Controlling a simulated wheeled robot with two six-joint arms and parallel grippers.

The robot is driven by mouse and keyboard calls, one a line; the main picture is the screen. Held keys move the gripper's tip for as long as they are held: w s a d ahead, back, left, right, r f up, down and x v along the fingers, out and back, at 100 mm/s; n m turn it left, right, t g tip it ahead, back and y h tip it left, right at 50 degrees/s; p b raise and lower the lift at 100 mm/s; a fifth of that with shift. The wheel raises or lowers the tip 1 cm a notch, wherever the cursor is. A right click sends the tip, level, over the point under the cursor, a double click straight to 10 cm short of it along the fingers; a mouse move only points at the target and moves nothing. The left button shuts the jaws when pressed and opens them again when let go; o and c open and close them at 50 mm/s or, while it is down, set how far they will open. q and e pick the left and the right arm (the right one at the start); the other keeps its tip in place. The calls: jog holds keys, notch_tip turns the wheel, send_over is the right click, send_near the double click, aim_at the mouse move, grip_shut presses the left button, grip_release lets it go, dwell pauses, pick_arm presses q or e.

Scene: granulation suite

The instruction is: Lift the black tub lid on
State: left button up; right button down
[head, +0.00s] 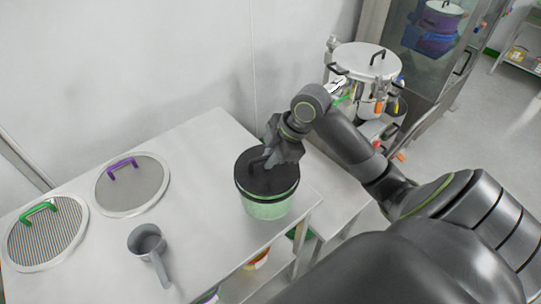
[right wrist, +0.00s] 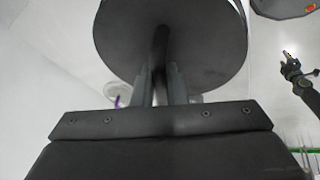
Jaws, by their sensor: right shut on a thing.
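The black tub lid (head: 262,183) is a round dark disc with a bar handle, at the top of the pale green tub (head: 266,209) on the table. I cannot tell whether it rests fully on the rim or sits slightly above it. My right gripper (head: 268,158) comes down from above and is shut on the lid's handle. In the right wrist view the lid (right wrist: 200,60) fills the upper middle, with its handle between my fingers (right wrist: 160,85). My left gripper (right wrist: 289,58) seems to show small at the right of that view; its jaws are too small to read.
A table (head: 205,190) carries a green-handled round sieve (head: 45,240), a purple-handled one (head: 135,190) and a grey scoop (head: 147,243). A steel vessel (head: 365,62) stands behind my right arm. The table is bare between the scoop and the tub.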

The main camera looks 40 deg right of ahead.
jog(key=shift+f+b, duration=0.4)
jog(key=shift+f, duration=0.2)
jog(key=c, duration=1.4)
grip_release()
jog(key=v, duration=1.7)
jog(key=shift+s+r, duration=0.1)
jog(key=shift+r, duration=0.05)
jog(key=shift+d, duration=0.1)
